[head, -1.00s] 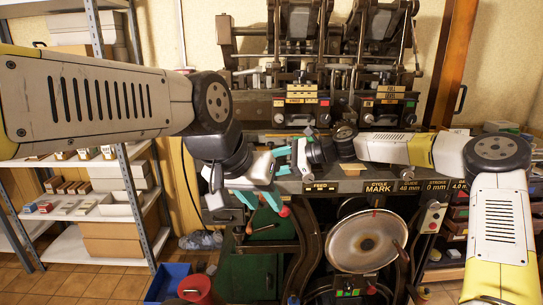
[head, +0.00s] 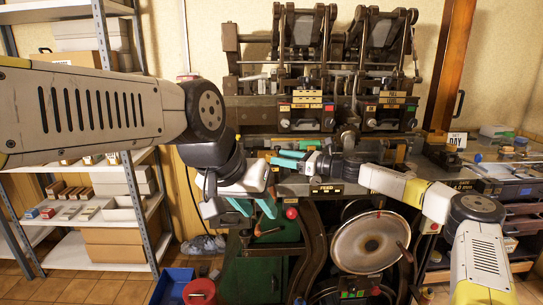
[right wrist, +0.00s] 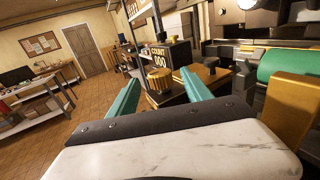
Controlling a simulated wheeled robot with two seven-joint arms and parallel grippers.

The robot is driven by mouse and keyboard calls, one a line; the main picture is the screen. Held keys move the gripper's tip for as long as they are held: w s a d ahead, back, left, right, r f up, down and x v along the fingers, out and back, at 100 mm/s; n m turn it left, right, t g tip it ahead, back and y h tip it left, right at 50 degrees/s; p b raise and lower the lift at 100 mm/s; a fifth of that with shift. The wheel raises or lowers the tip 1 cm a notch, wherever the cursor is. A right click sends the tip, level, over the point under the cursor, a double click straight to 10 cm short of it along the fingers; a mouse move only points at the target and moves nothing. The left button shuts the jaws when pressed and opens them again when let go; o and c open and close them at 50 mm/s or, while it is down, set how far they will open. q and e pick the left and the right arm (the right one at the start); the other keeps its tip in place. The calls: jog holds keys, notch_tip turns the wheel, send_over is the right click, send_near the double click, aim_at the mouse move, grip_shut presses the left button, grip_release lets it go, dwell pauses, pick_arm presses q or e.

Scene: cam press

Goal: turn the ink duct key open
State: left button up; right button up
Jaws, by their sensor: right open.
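The press (head: 292,101) fills the middle of the head view. My right gripper (head: 287,158) points left along the press front, above the FEED label. In the right wrist view its two teal fingers (right wrist: 159,94) are apart, with nothing between them. Beyond them are a brass knurled knob (right wrist: 160,76) by the COUNT 000 box (right wrist: 163,56), and a brass block with a dark knob (right wrist: 209,72). I cannot tell whether either is the ink duct key. My left gripper (head: 254,207) hangs lower, its fingers apart and empty, at the press's left side.
A green roller (right wrist: 288,66) and a brass post (right wrist: 292,105) stand close on the right of the right wrist view. A large round disc (head: 364,242) is below the FEED bar. Shelving (head: 100,213), a blue bin (head: 170,286) and a red bucket (head: 199,291) are at left.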

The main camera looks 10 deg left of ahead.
jog(key=a, duration=0.3)
jog(key=w+a, duration=0.1)
jog(key=a, duration=0.3)
jog(key=shift+w+a, duration=0.2)
grip_shut()
